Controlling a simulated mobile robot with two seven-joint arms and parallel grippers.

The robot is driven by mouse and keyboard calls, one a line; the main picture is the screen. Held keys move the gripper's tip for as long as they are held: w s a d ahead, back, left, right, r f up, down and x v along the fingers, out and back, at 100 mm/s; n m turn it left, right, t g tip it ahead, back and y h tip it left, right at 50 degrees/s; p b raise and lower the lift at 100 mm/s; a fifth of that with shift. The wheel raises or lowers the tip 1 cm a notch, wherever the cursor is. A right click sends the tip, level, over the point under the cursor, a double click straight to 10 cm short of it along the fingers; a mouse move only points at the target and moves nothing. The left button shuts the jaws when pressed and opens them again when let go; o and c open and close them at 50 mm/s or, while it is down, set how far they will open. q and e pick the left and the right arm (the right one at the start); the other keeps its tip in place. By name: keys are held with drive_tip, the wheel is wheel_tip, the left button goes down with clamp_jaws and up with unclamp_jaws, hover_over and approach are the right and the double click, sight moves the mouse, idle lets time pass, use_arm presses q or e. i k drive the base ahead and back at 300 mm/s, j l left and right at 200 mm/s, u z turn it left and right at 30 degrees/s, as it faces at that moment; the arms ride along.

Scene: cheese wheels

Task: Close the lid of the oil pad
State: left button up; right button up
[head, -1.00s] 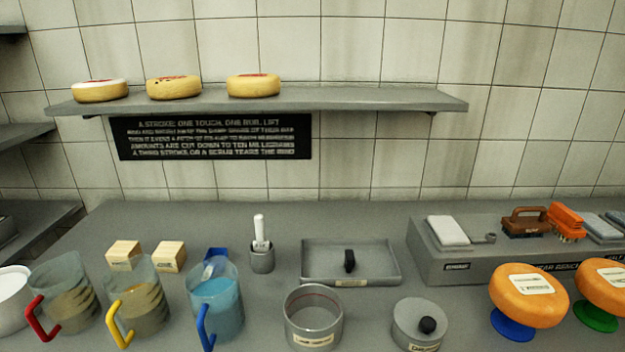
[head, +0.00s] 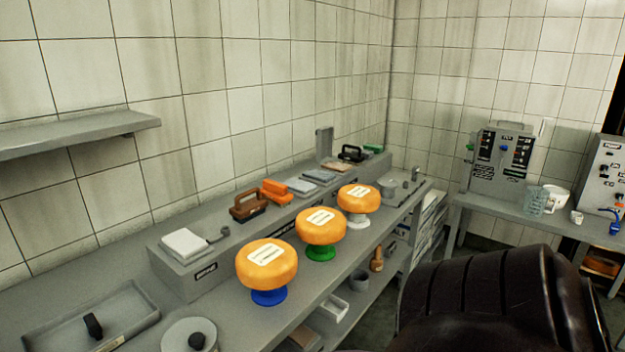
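A grey upright panel (head: 325,143) stands at the far part of the raised bench shelf. It looks like the raised lid of the oil pad. A flat brownish pad (head: 337,166) lies at its foot, small in the view. I cannot read any label there. Neither of my grippers shows in the head view.
On the raised bench (head: 190,278) are a white block (head: 185,244), a brown brush (head: 248,206), an orange brush (head: 287,191), a black-handled tool (head: 353,153) and a green brush (head: 376,149). Orange cheese wheels (head: 267,264) on coloured stands line the front. A side table (head: 510,205) stands right.

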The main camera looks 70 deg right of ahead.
sight(324, 134)
drive_tip(key=z, duration=2.25)
drive_tip(key=i+l, duration=0.25)
drive_tip(key=l, duration=0.25)
drive_tip(key=i+l+z, duration=0.1)
drive_tip(key=i+l, duration=0.2)
drive_tip(key=l, duration=0.15)
drive_tip(key=i+l+z, duration=0.1)
drive_tip(key=i+l, duration=0.2)
drive_tip(key=l, duration=0.2)
drive_tip(key=i+l, duration=0.3)
drive_tip(key=l, duration=0.15)
